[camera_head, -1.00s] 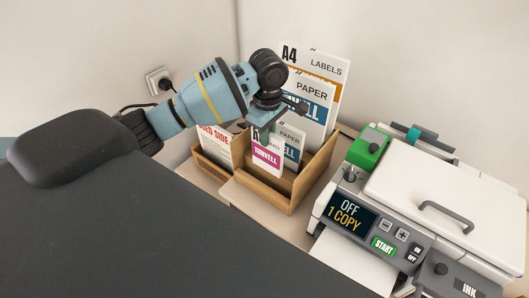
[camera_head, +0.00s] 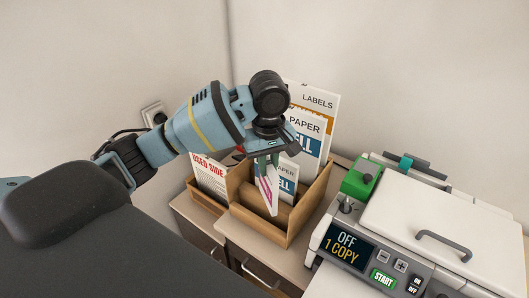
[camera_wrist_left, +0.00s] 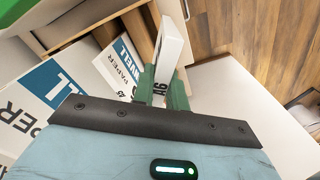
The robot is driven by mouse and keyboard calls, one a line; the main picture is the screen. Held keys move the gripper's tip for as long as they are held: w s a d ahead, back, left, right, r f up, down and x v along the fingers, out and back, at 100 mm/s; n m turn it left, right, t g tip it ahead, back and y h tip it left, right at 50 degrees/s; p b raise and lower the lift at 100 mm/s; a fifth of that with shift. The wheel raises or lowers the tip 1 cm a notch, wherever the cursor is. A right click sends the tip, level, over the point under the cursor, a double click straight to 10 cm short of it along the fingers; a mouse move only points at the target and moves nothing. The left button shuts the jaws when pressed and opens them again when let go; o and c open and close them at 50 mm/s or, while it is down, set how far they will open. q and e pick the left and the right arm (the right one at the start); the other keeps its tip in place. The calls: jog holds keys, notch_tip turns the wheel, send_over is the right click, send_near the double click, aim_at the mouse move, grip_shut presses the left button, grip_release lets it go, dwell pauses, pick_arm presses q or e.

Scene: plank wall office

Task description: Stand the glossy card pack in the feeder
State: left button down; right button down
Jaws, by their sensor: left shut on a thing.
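My left gripper (camera_head: 264,160) points down over the wooden sorter box (camera_head: 262,233) and is shut on a small white pack (camera_head: 267,193) with a magenta band. The pack is seen nearly edge-on and hangs upright at the box's front compartment; whether its foot touches the box is unclear. I cannot read the word that names it. In the left wrist view the pack (camera_wrist_left: 173,42) sits between the green fingertips (camera_wrist_left: 162,88). The printer (camera_head: 440,205), at right, reads OFF and 1 COPY. I cannot tell which part is the feeder. My right gripper is not in view.
A small blue-labelled paper pack (camera_head: 288,178), a larger paper pack (camera_head: 309,135) and a tall labels pack (camera_head: 322,105) stand in the box. A USED SIDE tray (camera_head: 207,200) is at its left. A green device (camera_head: 360,178) sits by the printer's left edge.

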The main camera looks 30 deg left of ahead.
pick_arm(q)
jog(key=s+d+f+m, duration=0.2)
jog(key=s+d+m, duration=0.2)
jog(key=s+m, duration=0.3)
jog(key=m, duration=0.3)
jog(key=shift+s+d+f, duration=0.2)
jog(key=shift+d+f, duration=0.1)
jog(key=shift+d, duration=0.1)
